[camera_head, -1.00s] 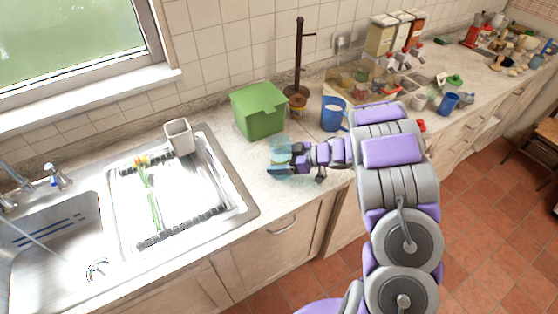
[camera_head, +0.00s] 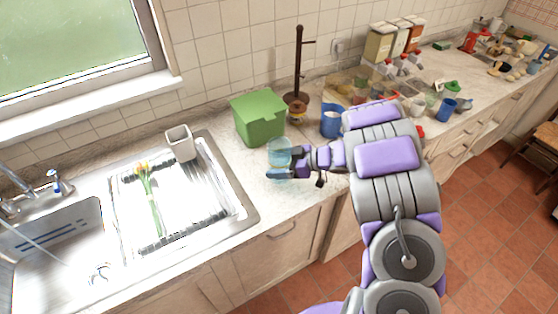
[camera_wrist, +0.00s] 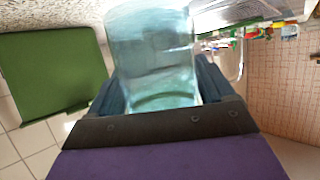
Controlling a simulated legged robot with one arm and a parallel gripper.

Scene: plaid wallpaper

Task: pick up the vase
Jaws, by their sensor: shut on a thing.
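The vase is a translucent pale blue glass vessel (camera_head: 279,150). It stands out at the tip of my arm, in front of the green box, and fills the upper middle of the wrist view (camera_wrist: 152,50). My gripper (camera_head: 279,170) is shut on it, with a dark finger on each side of the glass in the wrist view (camera_wrist: 155,88). The fingers hide part of its lower body. I cannot tell whether its base touches the counter.
A green box (camera_head: 259,118) is close behind the vase. A blue mug (camera_head: 331,122) and a brown mug-tree stand (camera_head: 299,65) are to the right. The sink drainer (camera_head: 222,225), with tulips (camera_head: 152,200) and a beige cup (camera_head: 180,143), is to the left.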

